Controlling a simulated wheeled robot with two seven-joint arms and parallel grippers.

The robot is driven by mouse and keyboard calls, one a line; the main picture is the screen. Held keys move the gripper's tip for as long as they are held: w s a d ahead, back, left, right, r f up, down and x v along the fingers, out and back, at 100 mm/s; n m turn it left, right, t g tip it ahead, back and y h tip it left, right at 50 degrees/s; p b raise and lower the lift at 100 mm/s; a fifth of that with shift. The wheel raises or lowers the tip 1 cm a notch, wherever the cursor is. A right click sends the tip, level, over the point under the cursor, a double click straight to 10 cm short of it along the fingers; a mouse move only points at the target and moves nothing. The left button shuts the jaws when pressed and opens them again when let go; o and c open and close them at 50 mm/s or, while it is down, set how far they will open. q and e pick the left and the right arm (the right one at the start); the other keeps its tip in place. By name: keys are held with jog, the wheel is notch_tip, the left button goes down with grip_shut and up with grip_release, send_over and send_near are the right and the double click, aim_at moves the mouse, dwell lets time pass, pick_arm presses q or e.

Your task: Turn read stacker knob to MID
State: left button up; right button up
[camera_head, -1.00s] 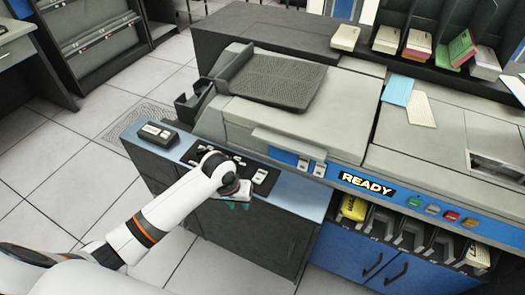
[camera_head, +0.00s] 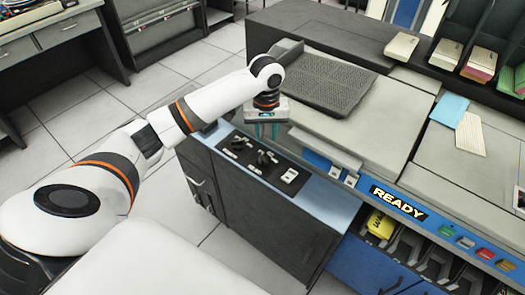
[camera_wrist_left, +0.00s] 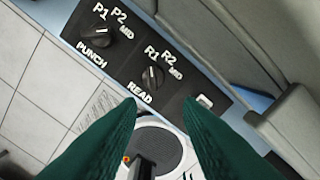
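My right gripper is not in view.
The black panel (camera_head: 250,168) also carries a white switch (camera_head: 290,175). A raised grey machine cover (camera_head: 330,139) and a ribbed hopper (camera_head: 327,82) stand behind and right of my gripper. A READY sign (camera_head: 399,202) is to the right. Open floor lies to the left.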

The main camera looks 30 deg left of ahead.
aim_at(262, 155)
pick_arm(q)
jog(key=shift+n, duration=0.5)
jog(key=f, duration=0.3)
jog(key=a+f, duration=0.1)
jog(key=f, duration=0.6)
jog(key=shift+w+a, duration=0.3)
jog(key=shift+a, duration=0.1)
grip_shut()
